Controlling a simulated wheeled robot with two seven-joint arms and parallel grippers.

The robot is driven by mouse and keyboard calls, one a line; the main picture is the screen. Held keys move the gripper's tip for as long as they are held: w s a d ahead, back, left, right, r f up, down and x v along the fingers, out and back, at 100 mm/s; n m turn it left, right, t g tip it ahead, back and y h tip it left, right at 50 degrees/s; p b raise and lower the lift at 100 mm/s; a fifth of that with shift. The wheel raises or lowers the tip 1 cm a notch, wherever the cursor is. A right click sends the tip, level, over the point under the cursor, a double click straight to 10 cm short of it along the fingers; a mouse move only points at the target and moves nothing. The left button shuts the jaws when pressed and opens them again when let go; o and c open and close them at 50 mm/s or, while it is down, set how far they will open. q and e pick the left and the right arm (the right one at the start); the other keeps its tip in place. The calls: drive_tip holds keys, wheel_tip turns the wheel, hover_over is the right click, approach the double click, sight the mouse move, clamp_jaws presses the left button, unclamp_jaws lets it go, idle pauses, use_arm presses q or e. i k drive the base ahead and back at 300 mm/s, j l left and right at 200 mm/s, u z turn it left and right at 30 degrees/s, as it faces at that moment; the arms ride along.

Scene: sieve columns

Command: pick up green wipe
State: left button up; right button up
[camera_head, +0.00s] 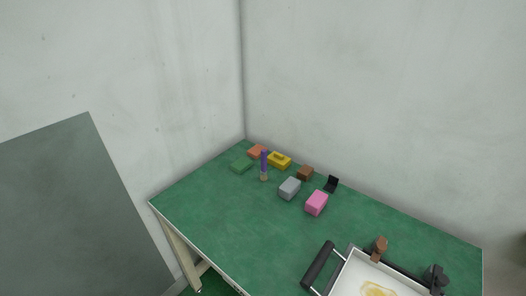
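The green wipe (241,165) is a small flat green block. It lies near the far left corner of the green tabletop (225,218), and its colour is close to that of the table. It sits left of a purple-topped upright bottle (264,166), with a small gap between them. Neither of my grippers shows in the head view.
Behind the wipe are an orange block (258,151) and a yellow item (280,159). To the right are grey (290,188), brown (305,173) and pink (316,203) blocks and a black stand (331,184). A white tray (346,283) is at front. The table's left part is clear.

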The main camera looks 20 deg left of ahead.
sight(239, 166)
drive_tip(key=j+z, duration=0.35)
drive_tip(key=j, duration=0.3)
drive_tip(key=j+z, duration=0.35)
drive_tip(key=j, duration=0.25)
drive_tip(key=k+j+z, duration=0.15)
drive_tip(key=j+z, duration=0.2)
drive_tip(key=j, duration=0.25)
